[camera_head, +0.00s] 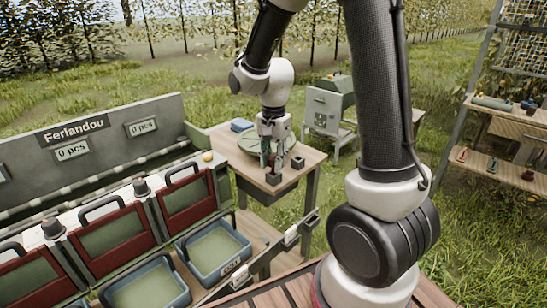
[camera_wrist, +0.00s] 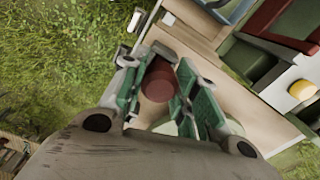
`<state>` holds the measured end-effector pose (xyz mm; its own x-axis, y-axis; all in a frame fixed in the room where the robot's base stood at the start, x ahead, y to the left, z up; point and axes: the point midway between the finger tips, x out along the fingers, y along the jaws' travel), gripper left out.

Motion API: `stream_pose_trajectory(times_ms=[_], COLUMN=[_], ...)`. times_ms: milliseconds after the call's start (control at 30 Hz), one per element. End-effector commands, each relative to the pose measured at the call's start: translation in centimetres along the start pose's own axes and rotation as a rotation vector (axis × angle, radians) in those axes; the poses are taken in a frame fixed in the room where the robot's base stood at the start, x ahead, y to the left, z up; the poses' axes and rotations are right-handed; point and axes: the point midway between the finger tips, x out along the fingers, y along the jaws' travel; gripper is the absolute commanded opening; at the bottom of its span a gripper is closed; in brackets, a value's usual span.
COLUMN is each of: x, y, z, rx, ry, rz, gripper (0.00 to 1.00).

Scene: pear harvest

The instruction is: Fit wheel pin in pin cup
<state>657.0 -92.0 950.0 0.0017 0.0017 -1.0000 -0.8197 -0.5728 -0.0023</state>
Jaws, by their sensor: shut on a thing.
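My gripper (camera_head: 271,158) points down over the small wooden table (camera_head: 225,143). In the wrist view its green-padded fingers (camera_wrist: 164,92) are shut on a reddish-brown cylinder (camera_wrist: 157,84), which I take for the wheel pin. A dark block (camera_head: 272,178) stands on the table right below the fingertips. It looks like the pin cup, but I cannot be sure. Whether the pin touches it or sits inside it cannot be told. A second small dark block (camera_head: 297,162) stands on the table to the right, apart from the gripper.
A green round dish (camera_head: 250,144) and a blue item (camera_head: 241,125) lie at the table's back. Blue crates (camera_head: 213,254) and red-framed bins (camera_head: 187,201) stand to the left. A shelf rack (camera_head: 490,145) stands at the right. Grass lies around the table.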

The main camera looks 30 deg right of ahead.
Motion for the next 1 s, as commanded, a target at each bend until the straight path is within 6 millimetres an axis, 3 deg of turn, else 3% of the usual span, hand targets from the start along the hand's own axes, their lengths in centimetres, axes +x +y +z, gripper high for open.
stream_pose_trajectory(times_ms=[967, 1000], x=[1.0, 1.0], y=[0.0, 0.0], z=[0.0, 0.0], rx=[0.000, 0.000], ry=[0.000, 0.000], rz=[0.000, 0.000], gripper=[0.05, 0.32])
